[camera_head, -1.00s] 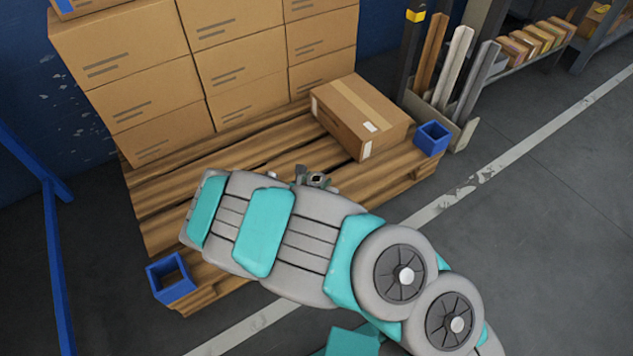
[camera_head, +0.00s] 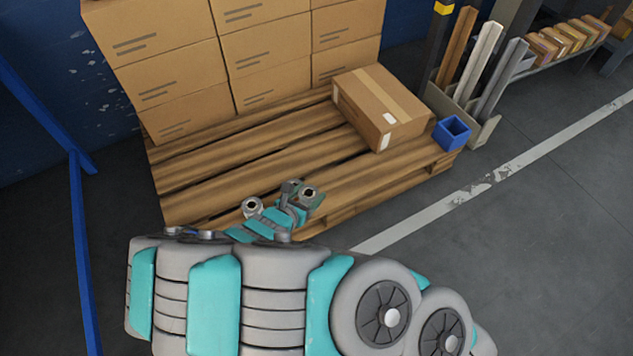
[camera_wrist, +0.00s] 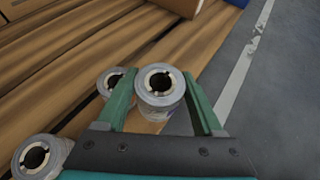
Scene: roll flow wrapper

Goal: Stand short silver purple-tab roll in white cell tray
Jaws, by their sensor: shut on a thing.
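My gripper (camera_wrist: 160,105) has its two green fingers on either side of a short silver roll (camera_wrist: 160,88) and is shut on it. The roll's open end faces the wrist camera, showing a dark core with pale notches. No purple tab can be made out. In the head view this roll (camera_head: 308,193) shows small beyond my arm, over the pallet's front edge. A second silver roll (camera_wrist: 109,82) is just left of the held one, and a third roll (camera_wrist: 40,157) is at the lower left. No white cell tray shows in either view now.
A wooden pallet (camera_head: 210,170) carries stacked cartons (camera_head: 265,70) at the back and a single carton (camera_head: 382,105) at the right. Grey floor (camera_head: 540,240) with a white line is open to the right.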

